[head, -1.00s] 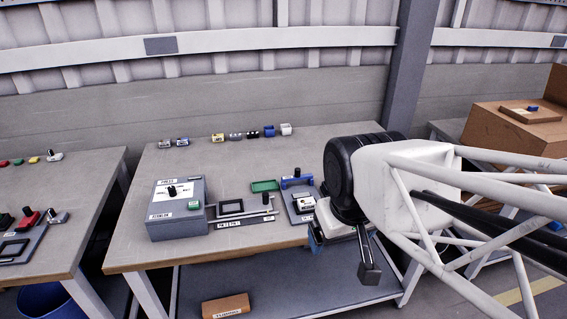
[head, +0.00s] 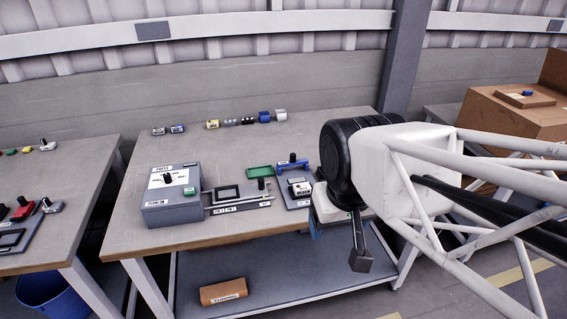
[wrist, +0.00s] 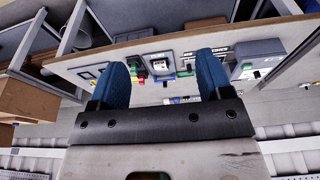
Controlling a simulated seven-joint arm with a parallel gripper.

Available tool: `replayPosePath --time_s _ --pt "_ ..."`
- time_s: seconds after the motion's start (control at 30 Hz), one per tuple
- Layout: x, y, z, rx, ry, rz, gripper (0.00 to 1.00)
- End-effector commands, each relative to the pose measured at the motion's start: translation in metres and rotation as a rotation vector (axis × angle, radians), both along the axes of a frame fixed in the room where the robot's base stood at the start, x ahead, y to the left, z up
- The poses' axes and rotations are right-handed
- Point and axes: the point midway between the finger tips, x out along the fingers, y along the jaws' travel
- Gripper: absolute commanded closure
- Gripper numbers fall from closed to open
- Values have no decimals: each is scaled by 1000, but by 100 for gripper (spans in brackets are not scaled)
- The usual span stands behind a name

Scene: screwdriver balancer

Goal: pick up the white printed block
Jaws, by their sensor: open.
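The white printed block (head: 300,188) sits on a small grey fixture (head: 291,204) at the right front of the grey table, with dark marks on its face. A blue clamp-like piece (head: 292,165) stands just behind it. My gripper is open and empty in the wrist view (wrist: 163,68), its two blue fingers wide apart. In the head view my arm and wrist are just right of the block, apart from it as far as I can see, and hide part of the gripper.
A grey box with a dark knob (head: 173,199) and a railed fixture (head: 238,195) stand left of the block. A green tray (head: 260,171) lies behind. Several small blocks line the table's back. An orange-brown brick (head: 223,291) lies on the lower shelf. The table's middle is clear.

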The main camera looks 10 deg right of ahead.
Motion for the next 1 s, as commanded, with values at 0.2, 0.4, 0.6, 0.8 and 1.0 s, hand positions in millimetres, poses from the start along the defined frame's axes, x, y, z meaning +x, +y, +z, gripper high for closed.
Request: replayPosePath --time_s 0.2,0.4,0.6,0.8,1.0 --pt "14 -1 1 9 7 -42 28" --pt "46 -4 2 31 26 -148 28" --pt "91 -9 0 61 44 -296 28" --pt "137 -16 -7 87 67 -448 28" --pt "183 -23 -20 110 84 -601 28"
